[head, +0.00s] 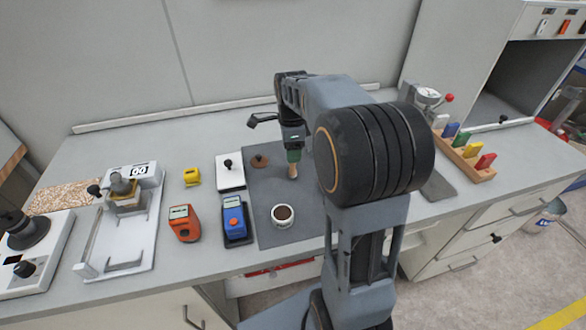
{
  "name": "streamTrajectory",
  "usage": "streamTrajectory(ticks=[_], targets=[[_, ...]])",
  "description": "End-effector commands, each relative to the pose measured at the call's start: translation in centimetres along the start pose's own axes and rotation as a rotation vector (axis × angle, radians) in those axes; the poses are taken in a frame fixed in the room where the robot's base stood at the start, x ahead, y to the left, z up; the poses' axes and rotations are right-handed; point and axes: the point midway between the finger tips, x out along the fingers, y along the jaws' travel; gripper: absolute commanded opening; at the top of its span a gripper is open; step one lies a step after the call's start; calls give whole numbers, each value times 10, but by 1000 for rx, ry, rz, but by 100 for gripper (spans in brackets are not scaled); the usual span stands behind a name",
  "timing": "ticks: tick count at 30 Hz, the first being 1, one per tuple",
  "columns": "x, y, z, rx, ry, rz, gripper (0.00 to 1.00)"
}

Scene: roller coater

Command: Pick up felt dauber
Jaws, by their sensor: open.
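A small upright item with a green upper part and a pale tan lower end, which looks like the felt dauber (293,171), is on the dark grey mat (270,205). My gripper (292,146) points down right at its green top, with the arm coming in from above and the right. The jaws are open. The view is too small to tell whether the fingers touch the dauber or sit around it. The gripper hides part of its top.
A brown disc (260,161) and a white plate with a black knob (230,170) lie to the left. Blue (233,218) and orange (183,222) devices stand further left.

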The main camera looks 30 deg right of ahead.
Motion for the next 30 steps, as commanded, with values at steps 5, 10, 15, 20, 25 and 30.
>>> streamTrajectory(ticks=[5,10,15,20,25,30], targets=[[18,0,0,-1,0,-1,57],[26,0,0,-2,0,0,57],[48,-3,-1,-2,0,2,57],[66,-3,-1,-2,0,0,57],[73,-3,-1,-3,0,-1,57],[73,-3,-1,-3,0,-1,57]])
